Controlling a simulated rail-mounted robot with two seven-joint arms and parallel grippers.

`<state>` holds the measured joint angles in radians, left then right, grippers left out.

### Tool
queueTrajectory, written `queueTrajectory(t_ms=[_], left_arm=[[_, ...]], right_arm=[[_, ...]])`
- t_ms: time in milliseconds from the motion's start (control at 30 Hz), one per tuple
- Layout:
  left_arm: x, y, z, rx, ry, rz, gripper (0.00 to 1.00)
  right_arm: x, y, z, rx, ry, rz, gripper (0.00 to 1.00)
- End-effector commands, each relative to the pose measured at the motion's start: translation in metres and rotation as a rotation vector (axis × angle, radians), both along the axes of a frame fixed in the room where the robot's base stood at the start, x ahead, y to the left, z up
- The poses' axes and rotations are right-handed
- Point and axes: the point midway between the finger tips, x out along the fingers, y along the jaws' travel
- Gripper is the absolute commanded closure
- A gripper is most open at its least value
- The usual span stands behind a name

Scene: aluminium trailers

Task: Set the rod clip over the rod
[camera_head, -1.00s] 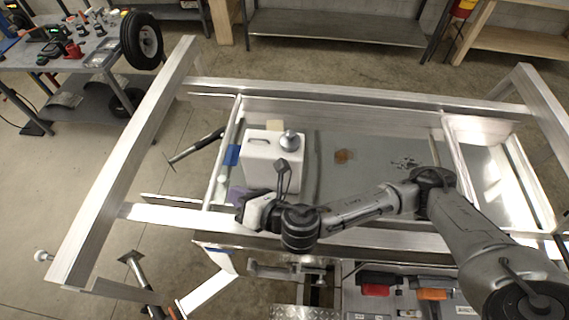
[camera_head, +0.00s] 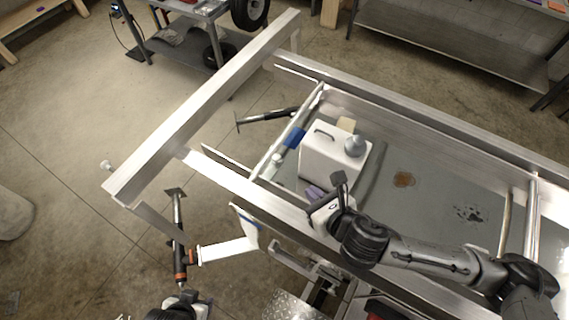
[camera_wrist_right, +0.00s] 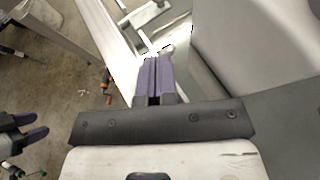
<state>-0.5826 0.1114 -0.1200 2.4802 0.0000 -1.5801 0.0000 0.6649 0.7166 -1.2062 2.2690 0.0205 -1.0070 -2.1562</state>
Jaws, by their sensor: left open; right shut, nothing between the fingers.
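A pale rod (camera_head: 309,108) with a blue band (camera_head: 293,137) runs along the left inner side of the trailer frame. A small whitish piece (camera_head: 272,167), perhaps the rod clip, sits at the rod's near end; I cannot tell whether it is around or beside it. My right gripper (camera_head: 314,192) is shut and empty, its purple fingers near the white container, right of that piece. In the right wrist view its fingers (camera_wrist_right: 154,75) are together. My left gripper is open at the left edge of the right wrist view (camera_wrist_right: 38,134); only its wrist shows at the bottom of the head view.
A white container (camera_head: 328,155) with a grey cap stands inside the trailer beside the rod. Aluminium beams (camera_head: 200,115) surround this area. A jack leg (camera_head: 178,235) with orange parts stands outside. A tool cart (camera_head: 185,35) stands behind.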

Motion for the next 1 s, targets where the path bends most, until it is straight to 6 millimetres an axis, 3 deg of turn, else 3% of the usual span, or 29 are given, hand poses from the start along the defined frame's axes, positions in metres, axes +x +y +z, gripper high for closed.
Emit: queueTrajectory(t_ms=[367,1000], left_arm=[[0.001,0.002,0.001,0.006,-0.002,-0.004,0.48],[0.001,0.003,0.014,0.011,-0.003,-0.007,0.48]], right_arm=[[0.006,0.004,-0.003,0.003,0.001,0.000,1.00],[0.089,0.056,-0.045,0.003,0.001,-0.003,1.00]])
